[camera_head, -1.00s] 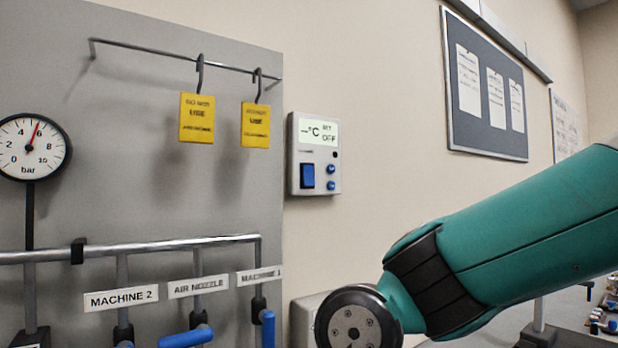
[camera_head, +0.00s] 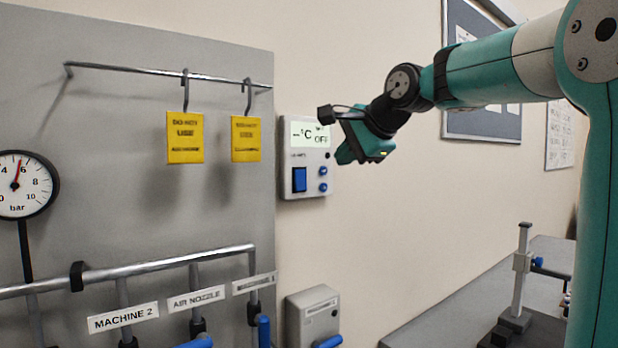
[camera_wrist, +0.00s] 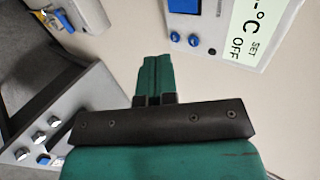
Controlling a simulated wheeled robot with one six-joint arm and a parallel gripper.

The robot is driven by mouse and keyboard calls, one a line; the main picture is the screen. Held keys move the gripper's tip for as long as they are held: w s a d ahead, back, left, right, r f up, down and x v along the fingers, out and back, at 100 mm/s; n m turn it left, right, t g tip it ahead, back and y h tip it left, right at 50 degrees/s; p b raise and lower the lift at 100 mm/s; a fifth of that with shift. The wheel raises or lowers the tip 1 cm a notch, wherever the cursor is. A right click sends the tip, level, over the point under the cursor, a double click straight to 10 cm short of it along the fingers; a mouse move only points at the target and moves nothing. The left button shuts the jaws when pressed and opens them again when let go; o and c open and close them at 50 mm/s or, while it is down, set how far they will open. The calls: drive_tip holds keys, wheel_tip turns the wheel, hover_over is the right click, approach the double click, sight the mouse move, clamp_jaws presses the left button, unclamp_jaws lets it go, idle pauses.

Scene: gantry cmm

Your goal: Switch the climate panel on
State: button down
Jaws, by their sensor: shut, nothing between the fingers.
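The climate panel (camera_head: 305,160) is a pale box on the beige wall. Its display (camera_head: 309,133) reads "–°C" and "OFF". Below the display are a blue rocker switch (camera_head: 299,180) and two round blue buttons (camera_head: 323,179), one above the other. My gripper (camera_head: 346,155) is just right of the panel in the head view, overlapping its right edge in the picture; whether it touches is not clear. In the wrist view, the shut, empty green fingers (camera_wrist: 154,65) point toward the wall, with the panel (camera_wrist: 254,50) at the upper right, seen turned.
Left of the panel, a grey board carries a pressure gauge (camera_head: 22,184), two yellow tags (camera_head: 185,138) on a rail, and pipes with blue-handled valves. A grey box (camera_head: 313,318) is on the wall below. A bench (camera_head: 430,310) stands at lower right.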

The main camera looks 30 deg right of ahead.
drive_tip(key=p, duration=0.3)
approach(302, 188)
wheel_tip(302, 188, down, 3)
drive_tip(key=w, duration=0.2)
drive_tip(key=shift+w+f+p, duration=0.25)
drive_tip(key=shift+w+p, duration=0.2)
drive_tip(key=shift+w, duration=0.5)
drive_tip(key=shift+w+f+p, duration=0.25)
drive_tip(key=shift+w+p, duration=0.2)
drive_tip(key=shift+w, duration=0.5)
drive_tip(key=shift+a, duration=0.1)
